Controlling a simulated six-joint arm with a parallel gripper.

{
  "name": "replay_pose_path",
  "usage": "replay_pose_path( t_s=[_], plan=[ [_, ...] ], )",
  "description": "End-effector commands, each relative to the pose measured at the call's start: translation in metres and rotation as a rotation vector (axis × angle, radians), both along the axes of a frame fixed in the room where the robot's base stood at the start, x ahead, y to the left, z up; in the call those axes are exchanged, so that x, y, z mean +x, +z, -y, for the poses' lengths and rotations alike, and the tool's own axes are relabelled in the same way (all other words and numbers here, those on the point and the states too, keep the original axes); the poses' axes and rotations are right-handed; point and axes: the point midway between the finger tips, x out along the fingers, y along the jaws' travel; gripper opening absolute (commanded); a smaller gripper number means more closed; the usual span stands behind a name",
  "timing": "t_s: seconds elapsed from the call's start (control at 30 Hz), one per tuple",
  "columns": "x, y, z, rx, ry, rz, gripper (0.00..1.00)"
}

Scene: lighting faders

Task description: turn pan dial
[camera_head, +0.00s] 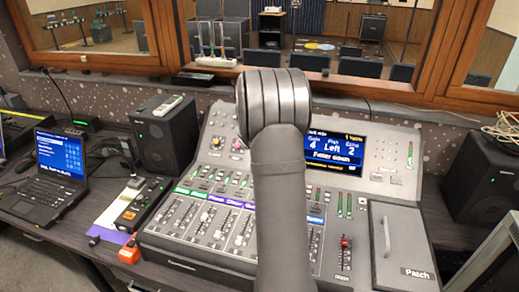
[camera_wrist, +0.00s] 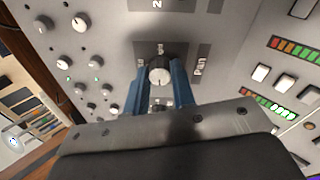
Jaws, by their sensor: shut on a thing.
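In the wrist view the pan dial (camera_wrist: 159,72) is a round knob with a pale top and a dark mark, beside a dark label reading PAN (camera_wrist: 200,67). My gripper (camera_wrist: 158,84) has a blue finger on each side of the dial and is shut on it. In the head view my arm covers the dial and the gripper. The console's screen (camera_head: 338,150) reads Gain 4, Pan Left, Echo 2 and a line that looks like "Fader down".
Other knobs (camera_wrist: 81,22) stand to the left of the dial, and pale buttons (camera_wrist: 261,73) to the right. The mixing console (camera_head: 215,135) has several faders (camera_head: 205,215) and a Patch lid (camera_head: 400,240). A laptop (camera_head: 55,165) and speakers (camera_head: 165,135) flank it.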

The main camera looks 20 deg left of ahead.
Motion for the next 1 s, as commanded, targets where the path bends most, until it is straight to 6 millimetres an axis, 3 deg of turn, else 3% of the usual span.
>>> replay_pose_path(
  t_s=[0.4, 0.43, 0.5, 0.53, 0.83, 1.0],
  plan=[
    [0.0, 0.001, 0.0, -0.005, 0.005, 0.002, 0.0],
    [0.0, 0.001, 0.0, -0.005, 0.005, 0.002, 0.29],
    [0.0, 0.001, 0.0, -0.005, 0.005, 0.002, 0.43],
    [0.0, 0.001, 0.0, -0.005, 0.005, 0.002, 0.45],
    [-0.001, 0.001, 0.0, -0.004, 0.004, 0.001, 0.45],
    [-0.01, 0.012, 0.001, -0.005, 0.005, 0.002, 0.45]
  ],
)
